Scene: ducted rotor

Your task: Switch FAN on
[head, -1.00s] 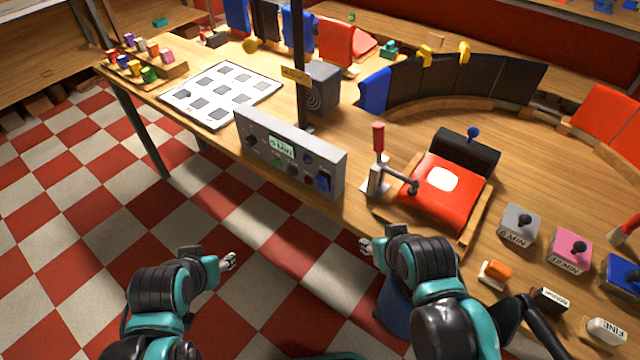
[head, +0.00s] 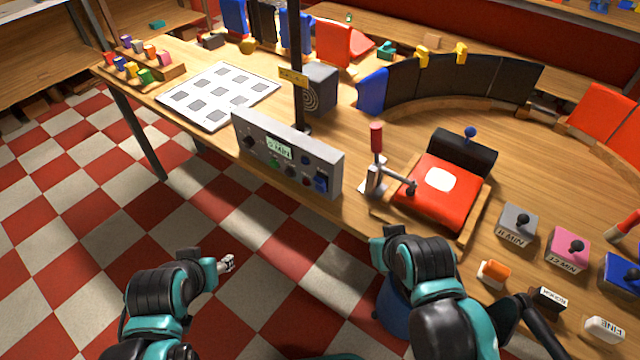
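A grey control panel (head: 288,152) stands on the near edge of the wooden table, with a dark knob, a small screen and several buttons. A blue switch (head: 321,182) sits at its right end; its position and any FAN label are too small to read. A grey box with a round spiral grille (head: 319,90) stands behind the panel, beside a dark post. My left gripper (head: 227,263) is over the floor, below and left of the panel, touching nothing; its finger opening is unclear. My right wrist is below and right of the panel, apart from it; its fingers are hidden.
A red padded cradle (head: 440,185) with a red-handled lever (head: 377,145) stands right of the panel. Labelled grey (head: 518,223) and pink (head: 569,249) blocks sit farther right. A white grid board (head: 219,95) lies left. The floor before the panel is clear.

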